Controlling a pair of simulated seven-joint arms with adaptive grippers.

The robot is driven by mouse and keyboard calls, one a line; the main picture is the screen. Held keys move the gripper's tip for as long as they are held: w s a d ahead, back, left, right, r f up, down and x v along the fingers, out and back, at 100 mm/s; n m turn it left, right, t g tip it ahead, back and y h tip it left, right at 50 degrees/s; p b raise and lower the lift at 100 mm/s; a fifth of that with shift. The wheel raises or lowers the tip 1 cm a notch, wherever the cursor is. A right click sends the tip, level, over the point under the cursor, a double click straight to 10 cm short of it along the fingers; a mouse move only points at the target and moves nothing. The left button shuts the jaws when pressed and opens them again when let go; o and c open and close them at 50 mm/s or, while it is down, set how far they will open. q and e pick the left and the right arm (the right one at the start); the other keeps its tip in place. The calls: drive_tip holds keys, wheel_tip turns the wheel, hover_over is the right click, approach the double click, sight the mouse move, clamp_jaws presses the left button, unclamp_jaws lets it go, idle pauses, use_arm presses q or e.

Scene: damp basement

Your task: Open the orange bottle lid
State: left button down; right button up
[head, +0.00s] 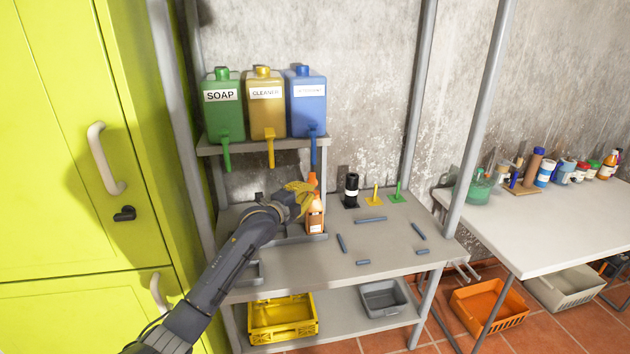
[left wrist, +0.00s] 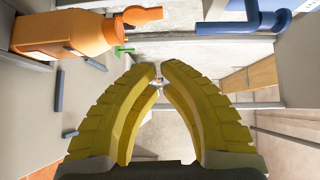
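The orange bottle (head: 315,220) with a white label stands upright at the tray on the workbench, its orange lid (head: 312,180) on top. In the left wrist view the bottle (left wrist: 65,38) lies sideways at the upper left, with the lid (left wrist: 142,14) to its right. My left gripper (head: 303,190), with yellow fingers, is just left of the bottle's upper part in the head view. In the wrist view its fingertips (left wrist: 160,68) are a little apart with nothing between them, and the bottle is outside them. My right gripper is not in view.
A shelf (head: 290,143) above holds green, yellow and blue dispensers with hanging spouts close to my left arm. A black bottle (head: 351,190) and yellow and green pieces stand right of the orange bottle. Several blue bars (head: 370,219) lie on the bench (head: 390,258), with bare surface between.

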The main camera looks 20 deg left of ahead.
sight(312, 181)
use_arm(q)
drive_tip(key=shift+w+a+f, duration=0.1)
drive_tip(key=shift+w+f, duration=0.05)
drive_tip(key=shift+w, duration=2.2)
drive_tip(key=shift+w+f, duration=0.15)
drive_tip(key=shift+w, duration=2.15)
drive_tip(key=shift+w+a, duration=0.1)
